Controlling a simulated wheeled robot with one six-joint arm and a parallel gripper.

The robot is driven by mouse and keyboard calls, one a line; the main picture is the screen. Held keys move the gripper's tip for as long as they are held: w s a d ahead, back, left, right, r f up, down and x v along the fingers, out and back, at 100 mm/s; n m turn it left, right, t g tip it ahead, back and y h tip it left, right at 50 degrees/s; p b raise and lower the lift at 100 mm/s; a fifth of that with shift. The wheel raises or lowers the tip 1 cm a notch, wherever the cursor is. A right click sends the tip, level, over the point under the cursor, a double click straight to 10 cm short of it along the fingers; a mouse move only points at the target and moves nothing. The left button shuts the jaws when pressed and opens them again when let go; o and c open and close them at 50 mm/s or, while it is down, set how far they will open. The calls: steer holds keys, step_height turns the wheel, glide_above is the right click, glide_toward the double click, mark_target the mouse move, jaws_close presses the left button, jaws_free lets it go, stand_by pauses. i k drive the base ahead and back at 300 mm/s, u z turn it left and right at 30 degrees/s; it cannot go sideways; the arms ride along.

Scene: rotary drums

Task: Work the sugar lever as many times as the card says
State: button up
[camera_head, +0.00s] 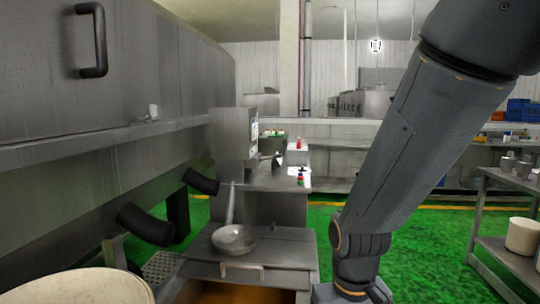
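No lever can be made out for certain. A small dark part (277,161) sticks out beside the grey box-shaped unit (229,135) on the metal counter, too small to identify. A white sheet (296,171), possibly the card, lies on the counter; no writing on it can be read. A white panel with marks (254,138) is on the unit's right side, also unreadable. My arm crosses the right half; my gripper is out of view.
A large steel drum housing (110,110) fills the left. A metal pan (234,238) rests on a low steel surface in front. A shelf rack (500,195) with metal cups and a cream tub (522,236) stands right. Green floor (420,250) is open between.

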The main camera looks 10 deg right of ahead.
mark_target(276, 156)
steer(key=i, duration=0.5)
steer(key=k, duration=0.5)
steer(key=z, duration=2)
steer(key=i, duration=2.15)
steer(key=u, duration=3)
